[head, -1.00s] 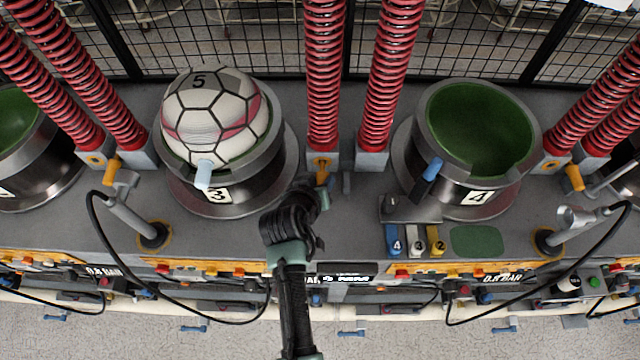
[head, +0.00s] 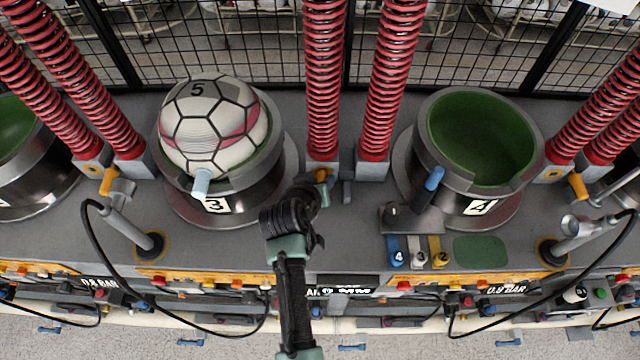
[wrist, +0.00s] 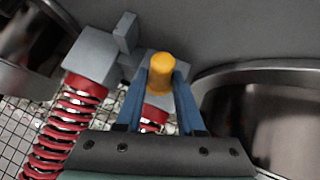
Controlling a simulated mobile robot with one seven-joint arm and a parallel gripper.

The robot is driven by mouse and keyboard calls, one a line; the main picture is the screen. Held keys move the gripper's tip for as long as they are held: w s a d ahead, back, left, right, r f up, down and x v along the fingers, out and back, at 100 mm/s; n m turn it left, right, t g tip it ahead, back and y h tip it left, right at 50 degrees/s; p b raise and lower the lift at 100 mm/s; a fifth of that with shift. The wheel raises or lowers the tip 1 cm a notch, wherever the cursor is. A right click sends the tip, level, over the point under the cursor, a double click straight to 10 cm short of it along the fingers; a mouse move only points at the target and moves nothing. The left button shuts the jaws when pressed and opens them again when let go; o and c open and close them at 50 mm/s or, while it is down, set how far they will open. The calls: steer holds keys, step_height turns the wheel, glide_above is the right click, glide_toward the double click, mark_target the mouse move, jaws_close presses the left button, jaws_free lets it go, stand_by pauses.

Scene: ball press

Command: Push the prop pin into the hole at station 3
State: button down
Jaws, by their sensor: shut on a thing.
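The orange prop pin (head: 321,175) is at the grey block under the red spring, right of station 3. In the wrist view the pin's round orange end (wrist: 160,62) shows between two blue fingers. My gripper (head: 319,183) is shut on it; the fingers show better in the wrist view (wrist: 159,82). The pin lies against the grey block (wrist: 150,62); the hole is hidden, and I cannot tell how deep the pin sits. Station 3 (head: 240,200) is a dark metal cup holding a white ball (head: 205,130) marked 5.
Red springs (head: 379,80) stand close beside my gripper. Station 4's cup (head: 425,165), lined green, is empty at the right. Blue, white and yellow tags (head: 416,252) lie before it. A hose post (head: 135,228) stands left. A wire fence (head: 240,50) runs behind.

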steer(key=shift+w, duration=0.25)
steer(key=shift+c, duration=2.2)
jaws_free()
steer(key=shift+s, duration=0.15)
steer(key=b+v, duration=0.1)
steer(key=v, duration=1.1)
steer(key=shift+s+r+b, duration=0.2)
steer(key=shift+r+b, duration=0.1)
steer(key=shift+b, duration=0.05)
steer(key=shift+a, duration=0.15)
